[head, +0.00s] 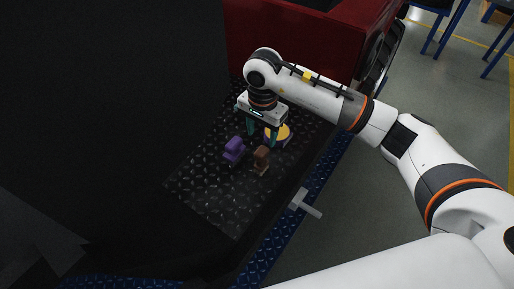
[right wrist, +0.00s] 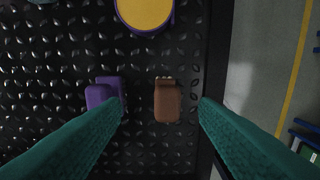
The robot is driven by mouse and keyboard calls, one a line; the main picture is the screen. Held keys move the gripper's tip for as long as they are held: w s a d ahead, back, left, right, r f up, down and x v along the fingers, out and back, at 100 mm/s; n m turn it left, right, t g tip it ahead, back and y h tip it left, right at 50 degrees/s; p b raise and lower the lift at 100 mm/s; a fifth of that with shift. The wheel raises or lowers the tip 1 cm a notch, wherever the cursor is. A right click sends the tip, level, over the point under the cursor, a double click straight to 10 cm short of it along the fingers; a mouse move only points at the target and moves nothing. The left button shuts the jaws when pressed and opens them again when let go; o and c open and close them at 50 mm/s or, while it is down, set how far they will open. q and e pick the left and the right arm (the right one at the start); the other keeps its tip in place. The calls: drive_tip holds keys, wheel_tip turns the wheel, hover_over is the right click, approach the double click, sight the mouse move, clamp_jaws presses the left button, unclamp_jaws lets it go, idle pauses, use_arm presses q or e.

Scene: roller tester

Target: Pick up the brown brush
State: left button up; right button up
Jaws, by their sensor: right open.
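The brown brush (head: 262,156) stands on the black diamond-plate surface, near its right side. In the right wrist view the brown brush (right wrist: 167,101) lies between the two teal fingers in the picture, closer to the right one. My right gripper (head: 262,136) points down and is open and empty. In the head view its fingertips show just behind the brush, apart from it; their height above the plate is hard to judge. My left gripper is not in view.
A purple brush (head: 234,148) stands left of the brown one, close to the left finger in the right wrist view (right wrist: 103,91). A yellow round item with a purple rim (head: 282,134) lies behind. A dark wall rises at left, a red body (head: 290,45) behind.

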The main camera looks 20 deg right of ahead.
sight(263, 149)
use_arm(q)
drive_tip(key=shift+g, duration=0.5)
drive_tip(key=s, duration=0.2)
drive_tip(key=s+r+p, duration=0.1)
drive_tip(key=s, duration=0.3)
drive_tip(key=shift+s+r, duration=0.3)
drive_tip(key=shift+s, duration=0.1)
use_arm(e)
drive_tip(key=f, duration=0.2)
drive_tip(key=s+f, duration=0.1)
drive_tip(key=f, duration=0.1)
drive_tip(key=shift+s+f, duration=0.15)
drive_tip(key=shift+f, duration=0.25)
use_arm(q)
drive_tip(key=shift+w+p, duration=0.15)
drive_tip(key=shift+p, duration=0.15)
use_arm(e)
drive_tip(key=shift+f, duration=0.35)
drive_tip(key=f+p, duration=0.2)
drive_tip(key=f, duration=0.2)
drive_tip(key=shift+a+f, duration=0.1)
drive_tip(key=shift+a, duration=0.1)
drive_tip(key=shift+f, duration=0.55)
drive_tip(key=shift+c, duration=1.3)
drive_tip(key=c, duration=0.8)
use_arm(q)
drive_tip(key=shift+w+r, duration=1.15)
